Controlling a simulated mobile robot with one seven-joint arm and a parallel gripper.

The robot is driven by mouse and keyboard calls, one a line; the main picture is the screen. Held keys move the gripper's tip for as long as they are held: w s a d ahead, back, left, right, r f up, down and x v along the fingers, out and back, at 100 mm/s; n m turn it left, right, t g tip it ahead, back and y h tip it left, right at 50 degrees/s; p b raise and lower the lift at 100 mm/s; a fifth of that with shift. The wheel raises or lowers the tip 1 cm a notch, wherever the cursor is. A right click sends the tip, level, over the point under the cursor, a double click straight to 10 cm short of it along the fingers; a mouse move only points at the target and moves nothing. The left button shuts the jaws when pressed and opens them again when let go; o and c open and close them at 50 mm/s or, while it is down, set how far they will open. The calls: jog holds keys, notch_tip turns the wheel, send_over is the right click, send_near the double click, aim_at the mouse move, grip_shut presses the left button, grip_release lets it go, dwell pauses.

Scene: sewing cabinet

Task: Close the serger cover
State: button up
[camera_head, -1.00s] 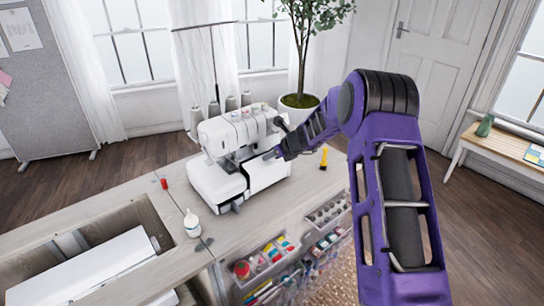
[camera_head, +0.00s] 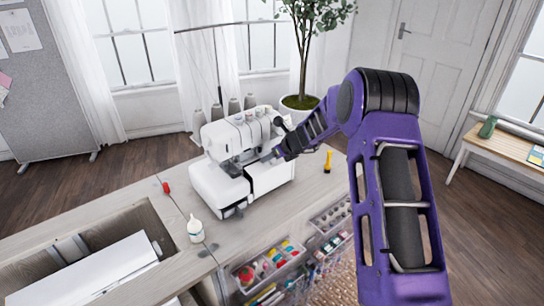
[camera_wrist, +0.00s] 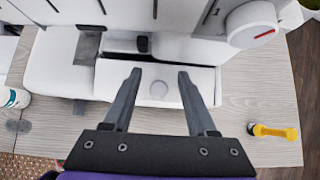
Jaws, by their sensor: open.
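The white serger (camera_head: 235,150) stands on the wooden table in the head view. In the wrist view the serger's front cover (camera_wrist: 155,82) is a white panel across the middle with a round spot on it, and a dark gap shows along its upper edge. My gripper (camera_wrist: 156,72) is open, with its two fingers apart over the cover and nothing between them. I cannot tell whether the fingertips touch it. In the head view my gripper (camera_head: 272,154) is at the serger's right front side, partly hard to make out.
A yellow-handled tool (camera_head: 328,162) lies right of the serger. A white bottle (camera_head: 195,230) and a red item (camera_head: 166,188) are on the left. Thread cones (camera_head: 217,111) stand behind the serger.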

jog(key=v, duration=1.7)
jog(key=shift+p, duration=0.4)
jog(key=shift+s+d+r, duration=0.1)
jog(key=shift+s+r, duration=0.05)
